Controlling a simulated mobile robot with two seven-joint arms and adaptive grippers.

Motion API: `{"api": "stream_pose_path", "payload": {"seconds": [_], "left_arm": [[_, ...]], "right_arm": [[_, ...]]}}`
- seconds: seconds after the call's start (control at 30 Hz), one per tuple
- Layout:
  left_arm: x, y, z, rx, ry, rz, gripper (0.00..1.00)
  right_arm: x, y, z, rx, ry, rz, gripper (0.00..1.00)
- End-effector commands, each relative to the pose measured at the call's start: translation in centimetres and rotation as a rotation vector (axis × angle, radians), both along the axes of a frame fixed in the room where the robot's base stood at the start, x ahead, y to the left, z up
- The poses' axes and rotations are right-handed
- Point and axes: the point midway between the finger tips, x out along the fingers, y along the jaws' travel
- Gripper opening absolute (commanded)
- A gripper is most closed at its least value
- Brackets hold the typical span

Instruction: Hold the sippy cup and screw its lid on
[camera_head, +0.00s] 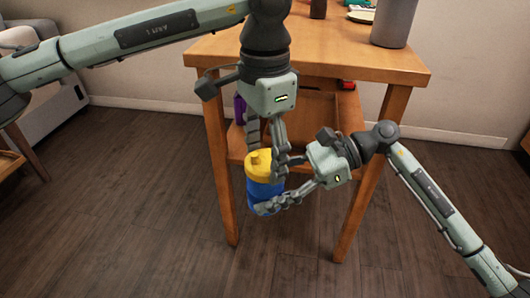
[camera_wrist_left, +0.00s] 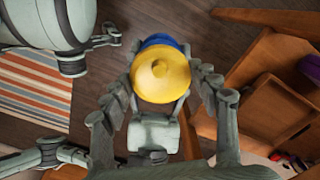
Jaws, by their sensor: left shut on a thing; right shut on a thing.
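The sippy cup has a blue body (camera_head: 262,197) and stands upright in the air in front of the wooden table. Its yellow lid (camera_head: 259,166) sits on top of the body; whether it is fully seated cannot be told. My left gripper (camera_head: 266,160) comes down from above, its fingers on both sides of the lid. In the left wrist view the lid (camera_wrist_left: 161,74) shows from above between the fingers, with a sliver of blue body (camera_wrist_left: 160,40) behind it. My right gripper (camera_head: 268,200) comes from the right and is shut around the blue body, low down.
The wooden table (camera_head: 330,55) stands just behind the grippers, with a lower shelf and legs. A grey container (camera_head: 394,22) stands on its top at the right. A purple thing (camera_head: 240,108) is on the shelf. A striped rug (camera_wrist_left: 35,88) lies on the floor. Open floor surrounds the table.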

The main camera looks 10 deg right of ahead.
Motion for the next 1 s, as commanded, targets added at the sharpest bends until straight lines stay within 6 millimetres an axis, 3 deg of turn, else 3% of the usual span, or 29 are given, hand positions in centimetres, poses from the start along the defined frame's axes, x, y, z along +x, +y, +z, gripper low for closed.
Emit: {"api": "stream_pose_path", "payload": {"seconds": [0.13,0.4,0.43,0.57,1.0], "left_arm": [[0.01,-0.01,0.05,-0.001,0.0,-0.116,0.44],[0.03,-0.01,0.07,-0.001,0.0,-0.122,0.44],[0.03,-0.01,0.07,-0.001,0.0,-0.121,0.64],[0.02,-0.01,0.06,-0.001,0.0,-0.121,0.8],[0.08,-0.04,0.86,-0.002,-0.003,-0.119,0.81]], "right_arm": [[0.01,-0.02,-0.05,-0.001,0.001,0.0,0.0],[0.01,-0.03,-0.07,-0.002,0.001,0.0,0.0],[0.01,-0.02,-0.08,-0.002,0.001,0.0,0.0],[0.01,-0.03,-0.07,-0.001,0.001,0.0,0.0],[0.01,-0.01,-0.01,0.0,0.0,0.0,0.0]]}}
